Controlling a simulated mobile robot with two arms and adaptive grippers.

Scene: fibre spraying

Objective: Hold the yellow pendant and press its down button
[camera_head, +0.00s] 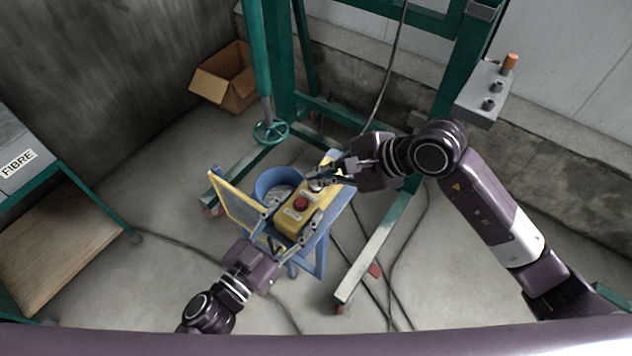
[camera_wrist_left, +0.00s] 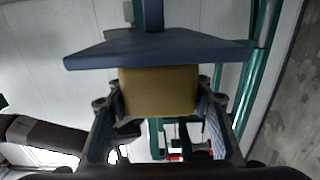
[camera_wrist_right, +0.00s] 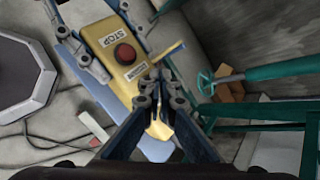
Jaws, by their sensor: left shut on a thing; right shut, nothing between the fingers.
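The yellow pendant (camera_head: 290,222) carries a red stop button (camera_head: 301,203) and labels. It lies over a blue stand (camera_head: 333,217). My left gripper (camera_head: 291,226) is shut on the pendant's sides near its lower end; in the left wrist view the yellow body (camera_wrist_left: 158,92) sits between the fingers. My right gripper (camera_head: 330,182) is shut and empty, at the pendant's upper end. In the right wrist view the closed fingertips (camera_wrist_right: 150,88) are over the pendant (camera_wrist_right: 119,62), below the red button (camera_wrist_right: 125,54). They cover whatever button is under them, and I cannot tell if they touch it.
A blue bucket (camera_head: 277,183) stands beside the pendant. A green frame with a handwheel (camera_head: 270,132) rises behind. A cardboard box (camera_head: 228,80) is by the wall. A grey control box (camera_head: 486,93) is at upper right. Cables lie on the floor.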

